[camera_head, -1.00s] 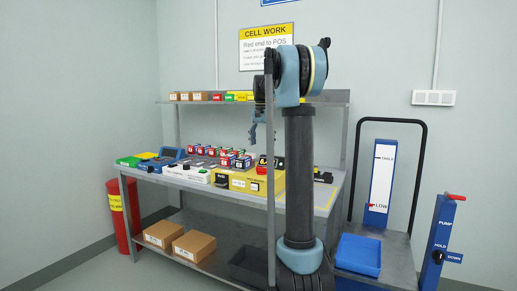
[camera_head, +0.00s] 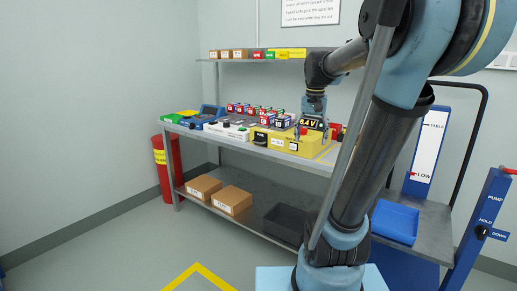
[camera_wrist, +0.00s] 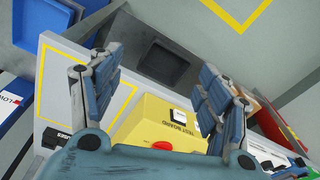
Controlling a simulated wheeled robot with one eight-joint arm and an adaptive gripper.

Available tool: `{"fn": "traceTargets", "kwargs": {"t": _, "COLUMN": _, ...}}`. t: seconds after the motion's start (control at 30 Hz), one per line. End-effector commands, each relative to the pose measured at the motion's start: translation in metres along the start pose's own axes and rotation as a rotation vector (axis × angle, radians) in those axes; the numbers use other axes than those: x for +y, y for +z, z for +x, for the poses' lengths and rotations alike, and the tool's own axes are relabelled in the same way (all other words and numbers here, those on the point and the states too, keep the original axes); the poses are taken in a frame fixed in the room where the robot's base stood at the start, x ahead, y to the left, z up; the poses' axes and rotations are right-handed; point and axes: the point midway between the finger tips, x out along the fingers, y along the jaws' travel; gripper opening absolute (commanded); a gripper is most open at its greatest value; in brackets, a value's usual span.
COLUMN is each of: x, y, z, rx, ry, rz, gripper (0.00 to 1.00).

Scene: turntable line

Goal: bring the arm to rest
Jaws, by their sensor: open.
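My gripper (camera_head: 313,104) hangs at the end of my arm over the right half of the workbench (camera_head: 313,168), small and partly blurred into the things behind it. In the wrist view my gripper (camera_wrist: 158,65) has its two blue fingers wide apart with nothing between them. The yellow test board box (camera_wrist: 155,132) shows below and between the fingers, apart from them. It also stands on the bench in the head view (camera_head: 310,149). My arm leans to the right and bends back over the bench; it hides part of the bench's right end.
Red and blue boxes (camera_head: 240,108) stand in rows on the bench. A shelf (camera_head: 285,60) runs above its back. A blue bin (camera_head: 396,222) and a lift with a blue post (camera_head: 483,230) stand at the right. Cardboard boxes (camera_head: 235,200) lie below. The floor in front is clear.

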Motion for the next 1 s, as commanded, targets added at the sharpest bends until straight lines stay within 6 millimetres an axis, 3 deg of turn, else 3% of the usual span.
{"fn": "traceTargets", "kwargs": {"t": 0.2, "x": 0.018, "y": 0.063, "z": 0.039, "rx": 0.025, "ry": -0.006, "rz": -0.085, "gripper": 0.7}}
{"fn": "traceTargets", "kwargs": {"t": 0.6, "x": 0.047, "y": 0.163, "z": 0.128, "rx": 0.072, "ry": -0.012, "rz": -0.242, "gripper": 0.7}}
{"fn": "traceTargets", "kwargs": {"t": 0.8, "x": 0.056, "y": 0.195, "z": 0.165, "rx": 0.089, "ry": -0.013, "rz": -0.299, "gripper": 0.7}}
{"fn": "traceTargets", "kwargs": {"t": 1.0, "x": 0.059, "y": 0.205, "z": 0.178, "rx": 0.095, "ry": -0.013, "rz": -0.32, "gripper": 0.7}}
